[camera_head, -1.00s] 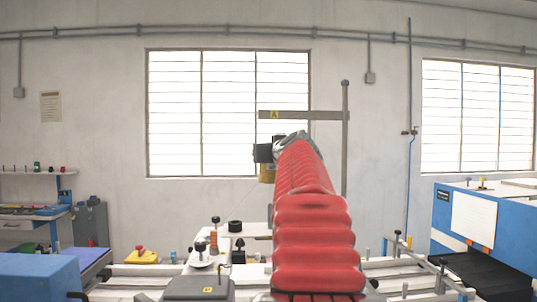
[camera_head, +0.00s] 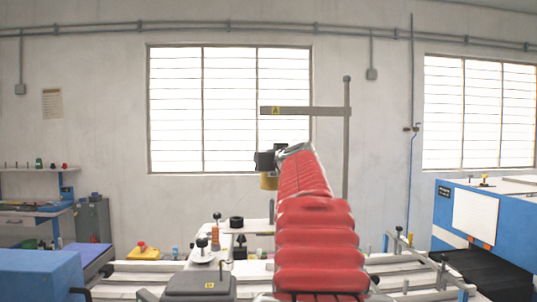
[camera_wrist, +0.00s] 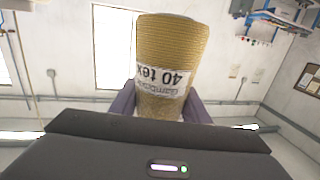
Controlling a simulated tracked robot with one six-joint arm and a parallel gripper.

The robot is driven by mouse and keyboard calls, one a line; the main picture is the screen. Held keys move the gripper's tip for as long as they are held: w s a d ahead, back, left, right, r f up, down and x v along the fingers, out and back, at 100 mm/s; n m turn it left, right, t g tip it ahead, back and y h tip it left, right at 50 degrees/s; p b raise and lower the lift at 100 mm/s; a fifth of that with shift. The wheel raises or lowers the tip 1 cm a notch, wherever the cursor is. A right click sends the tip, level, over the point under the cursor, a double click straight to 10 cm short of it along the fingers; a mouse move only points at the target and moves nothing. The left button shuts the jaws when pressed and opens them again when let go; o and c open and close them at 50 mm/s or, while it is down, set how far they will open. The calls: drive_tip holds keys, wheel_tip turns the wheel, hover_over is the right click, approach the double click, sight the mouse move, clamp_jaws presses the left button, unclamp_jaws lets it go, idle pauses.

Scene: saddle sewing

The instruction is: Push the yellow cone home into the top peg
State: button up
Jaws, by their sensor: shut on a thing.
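The yellow cone (camera_wrist: 172,55) of thread stands large in the wrist view, with a white printed label around its lower part. My gripper (camera_wrist: 160,104) is shut on it, with a dark finger on either side. In the head view the cone (camera_head: 268,181) shows as a small yellow piece beside the end of my red-sleeved arm, mostly hidden by it. A horizontal bar (camera_head: 295,111) with a yellow marker sits on a tall post (camera_head: 346,140), higher in the picture than the cone. I cannot make out the top peg.
A sewing machine bed with knobs and a black spool (camera_head: 236,222) lies below my arm. A blue machine (camera_head: 500,205) stands at the right and a blue block (camera_head: 40,275) at the lower left. A shelf of small spools (camera_head: 38,167) is at the far left.

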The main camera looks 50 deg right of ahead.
drive_tip(key=shift+f, duration=0.9)
drive_tip(key=shift+f, duration=4.2)
idle(2.4)
drive_tip(key=o, duration=1.2)
